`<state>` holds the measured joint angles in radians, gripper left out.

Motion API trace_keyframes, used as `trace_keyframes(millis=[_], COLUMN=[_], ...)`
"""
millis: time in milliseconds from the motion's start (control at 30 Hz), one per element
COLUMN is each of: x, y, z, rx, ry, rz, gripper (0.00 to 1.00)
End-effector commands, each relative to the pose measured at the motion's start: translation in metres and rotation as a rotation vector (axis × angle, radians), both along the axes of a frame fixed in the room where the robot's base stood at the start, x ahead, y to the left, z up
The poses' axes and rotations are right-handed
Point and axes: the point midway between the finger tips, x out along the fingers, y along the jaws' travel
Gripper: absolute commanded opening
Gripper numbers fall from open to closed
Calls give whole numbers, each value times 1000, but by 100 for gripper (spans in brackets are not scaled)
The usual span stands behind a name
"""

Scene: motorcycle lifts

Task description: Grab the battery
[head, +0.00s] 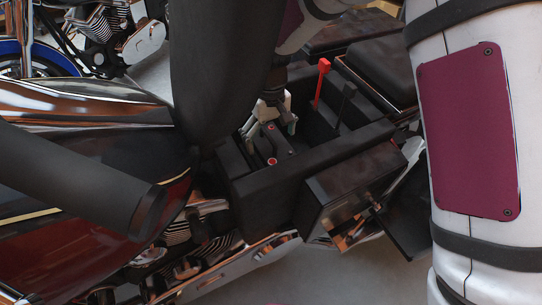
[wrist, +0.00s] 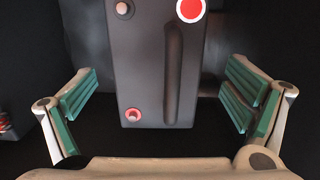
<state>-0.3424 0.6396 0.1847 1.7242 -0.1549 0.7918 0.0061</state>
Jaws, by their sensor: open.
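The battery (head: 280,140) is a dark box with red-ringed terminals and a raised bar along its top. It sits inside the black open compartment (head: 305,166) of the motorcycle. In the wrist view the battery (wrist: 152,70) fills the upper middle. My gripper (head: 268,124) is over the battery, pointing down. In the wrist view my gripper (wrist: 160,100) is open, with one green-padded finger on each side of the battery. A gap shows between each finger and the battery. Part of the battery is hidden behind my gripper in the head view.
A red lever-like part (head: 321,85) and a black one (head: 345,105) stand up in the compartment to the right. The dark motorcycle tank (head: 100,140) is at left. A dark box (head: 345,190) hangs on the near side. A black seat (head: 383,70) is behind.

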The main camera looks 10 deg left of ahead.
Motion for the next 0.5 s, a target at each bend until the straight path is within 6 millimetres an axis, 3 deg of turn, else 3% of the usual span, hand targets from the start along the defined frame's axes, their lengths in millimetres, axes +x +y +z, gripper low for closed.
trace_keyframes(millis=[200,500], x=[3,3], y=[-1,-1], z=[-33,-36], rx=[0,0], ry=[2,0], rz=[0,0], gripper=[96,94])
